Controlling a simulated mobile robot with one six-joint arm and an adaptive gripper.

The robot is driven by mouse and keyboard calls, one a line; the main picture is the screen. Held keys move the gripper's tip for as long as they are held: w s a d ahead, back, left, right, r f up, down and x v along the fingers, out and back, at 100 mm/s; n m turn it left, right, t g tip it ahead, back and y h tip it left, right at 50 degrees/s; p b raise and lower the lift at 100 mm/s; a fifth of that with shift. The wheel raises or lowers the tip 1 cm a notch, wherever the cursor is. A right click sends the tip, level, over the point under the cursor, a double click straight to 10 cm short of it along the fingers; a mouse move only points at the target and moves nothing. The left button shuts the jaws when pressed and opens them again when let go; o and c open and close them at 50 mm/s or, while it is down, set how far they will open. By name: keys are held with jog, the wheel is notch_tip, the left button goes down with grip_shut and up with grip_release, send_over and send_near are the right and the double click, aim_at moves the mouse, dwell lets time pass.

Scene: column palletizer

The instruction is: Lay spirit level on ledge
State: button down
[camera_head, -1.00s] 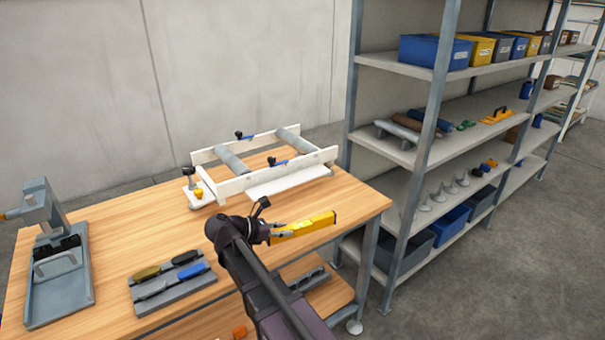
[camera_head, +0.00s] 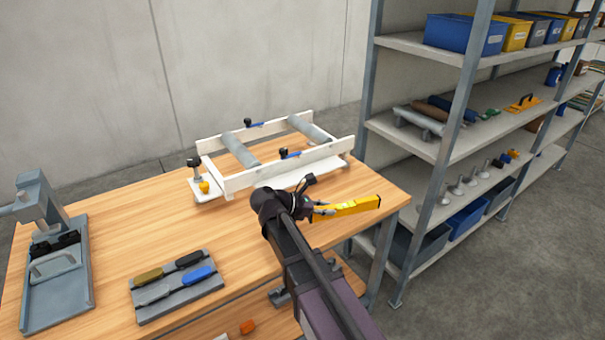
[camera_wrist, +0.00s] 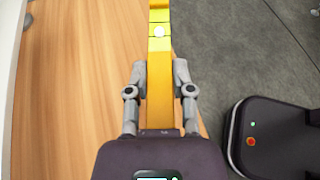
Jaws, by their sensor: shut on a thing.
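The yellow spirit level (camera_head: 347,207) is in my gripper (camera_head: 316,211), near the right end of the wooden workbench. In the wrist view the level (camera_wrist: 159,70) runs lengthwise between the two grey fingers of my gripper (camera_wrist: 160,85), with the bench edge beneath it. My gripper is shut on it. A white ledge (camera_head: 300,179) runs along the front of the white roller frame (camera_head: 320,152) at the back of the bench. The level is in front of the ledge and apart from it. I cannot tell the level's exact height above the bench.
A grey tray (camera_head: 180,290) with several handled tools lies at the bench front. A grey press (camera_head: 52,265) stands at the left. A shelving rack (camera_head: 455,110) with bins and tools stands right of the bench. The bench middle (camera_head: 165,225) is clear.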

jog(key=s+a+r+n+t+y+p, duration=0.1)
jog(key=s+a+r+n+t+p, duration=0.1)
jog(key=a+r+p, duration=0.4)
notch_tip(320, 180, up, 4)
jog(key=n+t+p, duration=0.1)
jog(key=p, duration=0.2)
jog(key=shift+s+a+f+t+y+p, duration=0.2)
jog(key=shift+s+a+t+y+p, duration=0.1)
jog(key=shift+y, duration=0.1)
jog(key=shift+w, duration=0.1)
jog(key=b, duration=0.2)
send_over(287, 180)
jog(key=s, duration=0.1)
jog(key=shift+d+f, duration=0.2)
jog(key=shift+f, duration=0.55)
jog(key=shift+w+a, duration=0.15)
jog(key=shift+w, duration=0.25)
jog(key=shift+w+f, duration=0.2)
jog(key=shift+f, duration=0.15)
jog(key=shift+f+b, duration=1.45)
jog(key=shift+b, duration=0.1)
